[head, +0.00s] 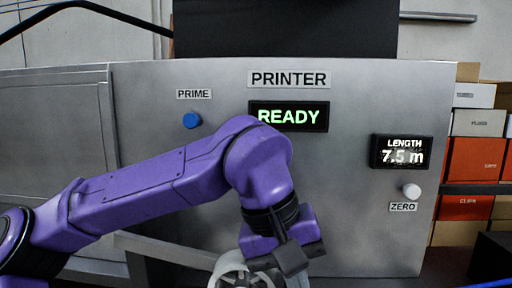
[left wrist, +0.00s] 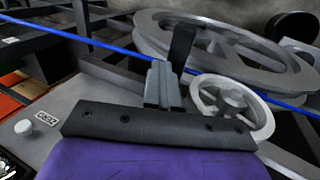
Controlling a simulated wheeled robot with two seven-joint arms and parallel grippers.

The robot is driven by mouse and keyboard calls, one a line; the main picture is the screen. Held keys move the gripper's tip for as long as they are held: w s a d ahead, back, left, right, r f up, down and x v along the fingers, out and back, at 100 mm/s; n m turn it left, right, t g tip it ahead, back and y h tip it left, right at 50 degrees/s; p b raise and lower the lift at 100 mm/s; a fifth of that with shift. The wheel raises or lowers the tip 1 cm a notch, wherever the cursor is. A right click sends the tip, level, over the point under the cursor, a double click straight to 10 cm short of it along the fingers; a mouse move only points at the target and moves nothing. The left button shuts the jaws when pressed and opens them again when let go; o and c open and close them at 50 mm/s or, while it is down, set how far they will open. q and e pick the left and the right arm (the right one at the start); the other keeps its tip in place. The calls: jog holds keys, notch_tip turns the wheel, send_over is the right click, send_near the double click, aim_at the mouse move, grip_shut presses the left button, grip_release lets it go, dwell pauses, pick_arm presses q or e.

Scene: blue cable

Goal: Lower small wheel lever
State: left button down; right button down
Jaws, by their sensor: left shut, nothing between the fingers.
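The small wheel (left wrist: 232,105) is a pale spoked wheel to the right of my left gripper in the left wrist view. In the head view its upper part (head: 236,272) shows at the bottom edge, partly behind the gripper. My left gripper (left wrist: 163,85) is shut and empty, its fingers close beside the wheel's left side; it also shows at the bottom of the head view (head: 292,262). A dark upright bar (left wrist: 182,45) stands just beyond the fingertips. It may be the lever, but I cannot tell, nor whether the fingers touch it. My right gripper is out of view.
A blue cable (left wrist: 108,46) runs past the fingertips and the small wheel, in front of a large grey wheel (left wrist: 155,22). The printer panel (head: 345,230) has a blue PRIME button (head: 192,120), a READY display (head: 288,117), a LENGTH display reading 7.5 m (head: 401,152) and a white ZERO knob (head: 411,190).

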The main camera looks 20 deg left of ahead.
pick_arm(q)
jog(key=shift+s+d+f+y, duration=0.1)
jog(key=shift+s+f+y, duration=0.05)
jog(key=shift+f, duration=0.35)
jog(key=shift+s+f+y, duration=0.1)
jog(key=shift+f+y, duration=0.05)
jog(key=shift+f, duration=0.3)
jog(key=r+p, duration=0.1)
jog(key=r, duration=0.1)
jog(key=r+p, duration=0.2)
jog(key=w+r+p, duration=0.1)
jog(key=r+p, duration=0.1)
jog(key=shift+r, duration=0.25)
notch_tip(320, 180, up, 9)
jog(key=shift+s+r, duration=0.2)
jog(key=shift+s, duration=0.05)
